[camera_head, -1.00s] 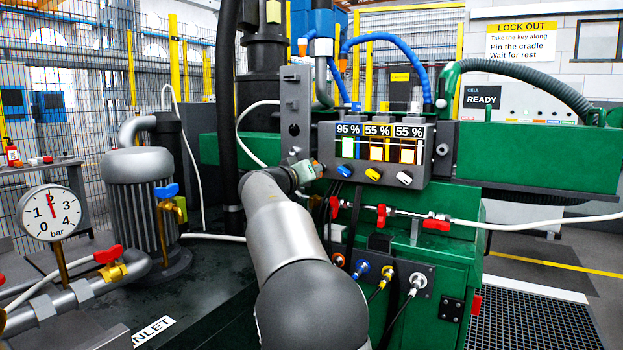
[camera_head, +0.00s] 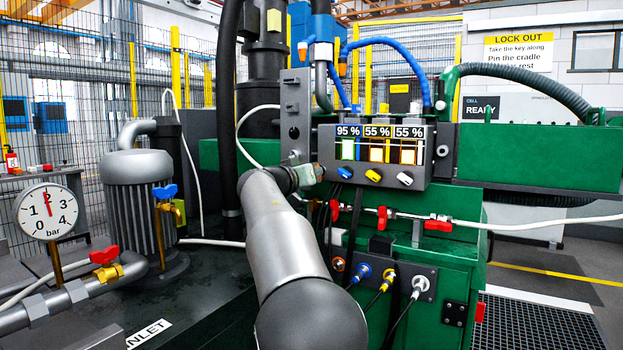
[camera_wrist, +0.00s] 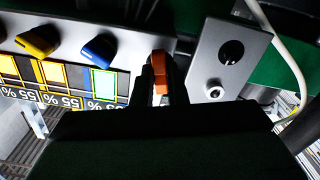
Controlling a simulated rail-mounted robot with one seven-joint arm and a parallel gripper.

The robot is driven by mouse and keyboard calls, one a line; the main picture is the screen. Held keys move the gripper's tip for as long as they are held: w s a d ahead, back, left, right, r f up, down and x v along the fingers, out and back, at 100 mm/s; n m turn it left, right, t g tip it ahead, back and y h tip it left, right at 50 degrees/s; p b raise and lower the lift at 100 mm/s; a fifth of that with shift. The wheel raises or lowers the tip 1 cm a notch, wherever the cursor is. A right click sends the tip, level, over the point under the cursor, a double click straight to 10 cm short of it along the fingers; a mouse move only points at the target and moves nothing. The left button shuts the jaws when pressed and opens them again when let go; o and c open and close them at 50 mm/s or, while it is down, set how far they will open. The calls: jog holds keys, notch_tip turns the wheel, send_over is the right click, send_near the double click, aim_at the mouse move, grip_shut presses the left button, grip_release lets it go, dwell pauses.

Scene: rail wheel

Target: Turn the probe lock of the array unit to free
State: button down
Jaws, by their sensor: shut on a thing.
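The array unit (camera_head: 440,165) is a grey box with lit windows reading 95 %, 55 % and 55 %, and blue, yellow and white knobs below. In the wrist view it appears upside down, with its yellow knob (camera_wrist: 37,40) and blue knob (camera_wrist: 99,49). My gripper (camera_head: 305,175) is at the unit's lower left corner. In the wrist view my gripper (camera_wrist: 159,82) is shut on an orange lever (camera_wrist: 158,66) beside the blue knob, standing roughly in line with the fingers. I cannot read any lock marking.
A grey plate (camera_head: 295,105) with a round black fitting stands just left of the unit. Red-handled valves (camera_head: 382,217) on a pipe and cabled sockets (camera_head: 362,271) lie below. A white cable (camera_head: 243,135) and a thick black hose (camera_head: 226,110) pass close to my arm.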

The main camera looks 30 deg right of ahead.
jog(key=shift+f+m+b, duration=0.2)
jog(key=shift+m+b, duration=0.8)
jog(key=shift+b, duration=0.2)
jog(key=shift+m+b, duration=0.6)
jog(key=shift+b, duration=0.05)
jog(key=c, duration=1.3)
grip_release()
jog(key=shift+r, duration=0.2)
jog(key=b+v, duration=0.4)
jog(key=v, duration=0.3)
